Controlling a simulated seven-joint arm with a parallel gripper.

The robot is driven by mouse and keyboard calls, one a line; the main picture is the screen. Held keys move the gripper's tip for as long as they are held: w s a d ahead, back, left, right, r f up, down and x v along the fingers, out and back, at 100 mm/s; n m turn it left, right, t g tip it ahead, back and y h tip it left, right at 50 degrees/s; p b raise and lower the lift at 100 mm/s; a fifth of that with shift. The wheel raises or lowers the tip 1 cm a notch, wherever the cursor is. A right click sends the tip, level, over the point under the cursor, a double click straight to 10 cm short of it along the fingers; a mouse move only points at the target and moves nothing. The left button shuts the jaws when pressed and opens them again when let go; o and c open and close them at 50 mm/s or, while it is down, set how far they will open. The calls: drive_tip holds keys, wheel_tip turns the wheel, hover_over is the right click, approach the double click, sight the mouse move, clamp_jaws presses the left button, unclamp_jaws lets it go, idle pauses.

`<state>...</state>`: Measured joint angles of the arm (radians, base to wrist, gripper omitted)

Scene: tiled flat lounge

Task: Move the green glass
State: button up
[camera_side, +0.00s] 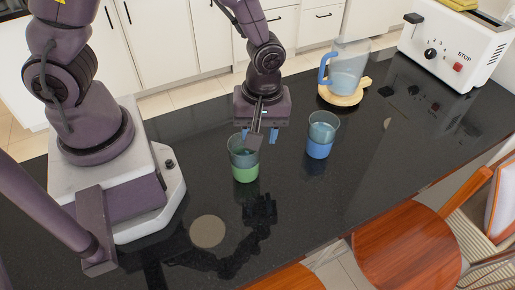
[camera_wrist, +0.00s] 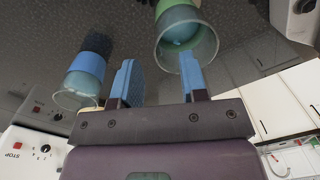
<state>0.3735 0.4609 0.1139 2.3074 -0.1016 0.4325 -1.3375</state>
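The green glass (camera_side: 245,172), clear above and green in its lower part, stands upright on the dark counter in the side view. In the wrist view the green glass (camera_wrist: 171,21) is at the top, its open rim towards the camera. My gripper (camera_side: 260,138) is open, just above and behind the glass's rim. In the wrist view my gripper (camera_wrist: 156,72) has its two blue fingers wide apart with nothing held between them. The right finger overlaps the glass's rim; I cannot tell whether it touches or reaches inside.
A blue glass (camera_side: 320,149) stands to the right; it also shows in the wrist view (camera_wrist: 87,68). A blue-handled jug (camera_side: 349,69) stands on a wooden board (camera_side: 343,100) behind, near a white toaster (camera_side: 457,45). A flat round disc (camera_side: 208,232) lies on clear counter in front.

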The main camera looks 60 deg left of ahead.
sight(257, 155)
wheel_tip(257, 155, down, 7)
drive_tip(key=shift+s+r, duration=0.1)
drive_tip(key=shift+s, duration=0.05)
idle(0.4)
clamp_jaws()
